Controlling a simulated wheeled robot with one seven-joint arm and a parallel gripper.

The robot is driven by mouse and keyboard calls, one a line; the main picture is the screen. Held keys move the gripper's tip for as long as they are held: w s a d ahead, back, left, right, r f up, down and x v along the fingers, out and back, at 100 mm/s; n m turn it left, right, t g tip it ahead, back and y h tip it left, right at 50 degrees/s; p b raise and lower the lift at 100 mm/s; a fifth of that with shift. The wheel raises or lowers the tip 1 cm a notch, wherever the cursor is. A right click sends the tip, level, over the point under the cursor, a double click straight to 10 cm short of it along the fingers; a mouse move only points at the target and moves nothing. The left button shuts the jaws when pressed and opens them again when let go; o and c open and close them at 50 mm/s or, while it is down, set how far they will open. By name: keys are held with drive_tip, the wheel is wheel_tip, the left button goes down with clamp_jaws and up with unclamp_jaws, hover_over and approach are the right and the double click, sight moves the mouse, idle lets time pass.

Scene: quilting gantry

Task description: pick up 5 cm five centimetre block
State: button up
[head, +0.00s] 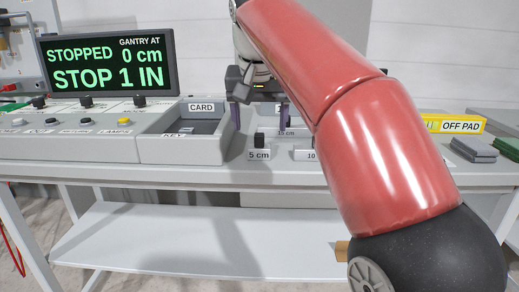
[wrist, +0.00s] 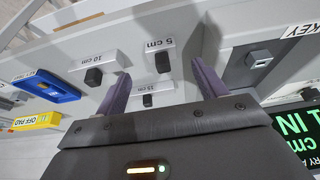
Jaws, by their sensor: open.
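The 5 cm block (head: 259,139) is small and black, standing upright on the counter behind the white 5 cm label (head: 259,155). In the wrist view the dark 5 cm block (wrist: 165,67) shows beside its label (wrist: 158,42), between my purple fingertips in the picture. My gripper (head: 260,124) is open and empty, with its two purple fingers pointing down, one to each side of the block in the head view. It also shows in the wrist view (wrist: 161,70). The fingertips look above the block; their exact height and depth cannot be told.
The 10 cm block (wrist: 93,77) and 15 cm block (wrist: 147,100) stand close by. A grey tray (head: 180,157) labelled CARD and KEY lies left. A yellow OFF PAD box (head: 455,123) and grey pads (head: 474,150) lie right. A display (head: 107,63) reads STOPPED.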

sight(259, 135)
drive_tip(key=shift+w+a+f, duration=0.1)
drive_tip(key=shift+w+a, duration=0.05)
drive_tip(key=shift+a, duration=0.15)
drive_tip(key=shift+w+f, duration=0.1)
drive_tip(key=shift+f, duration=0.25)
drive_tip(key=x, duration=0.2)
drive_tip(key=b+x, duration=0.1)
drive_tip(key=x, duration=0.1)
drive_tip(key=b+x, duration=0.1)
drive_tip(key=x, duration=0.1)
drive_tip(key=shift+w+d+f, duration=0.1)
drive_tip(key=shift+w+d, duration=0.1)
drive_tip(key=shift+w, duration=0.25)
drive_tip(key=c, duration=1.1)
